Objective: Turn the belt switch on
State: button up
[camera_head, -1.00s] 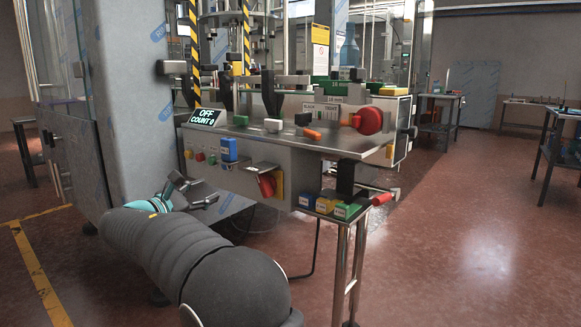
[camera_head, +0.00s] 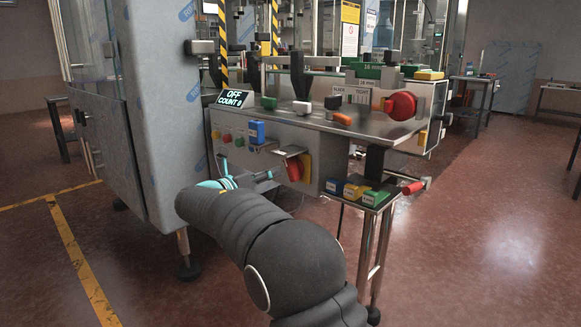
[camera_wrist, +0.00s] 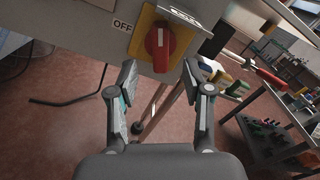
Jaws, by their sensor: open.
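A red rotary switch (camera_wrist: 158,42) on a yellow plate is on the front panel of the machine, with an OFF label (camera_wrist: 122,25) beside it. It also shows in the head view (camera_head: 295,169). Its handle points roughly up and down in the wrist view. A display (camera_head: 234,98) reads OFF, COUNT 0. My gripper (camera_wrist: 160,78) is open and empty, its fingers spread on either side of the line to the knob, just short of it and apart from it. In the head view my gripper (camera_head: 262,176) is partly hidden, left of the switch.
A blue box (camera_head: 256,132) and small buttons (camera_head: 227,138) sit left on the panel. A small stand at right carries blue, yellow and green blocks (camera_head: 374,198) and a red-tipped handle (camera_head: 413,188). Floor at right is open.

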aim_at(287, 167)
jog(key=x, duration=0.8)
jog(key=shift+w+d, duration=0.15)
jog(key=shift+w, duration=0.05)
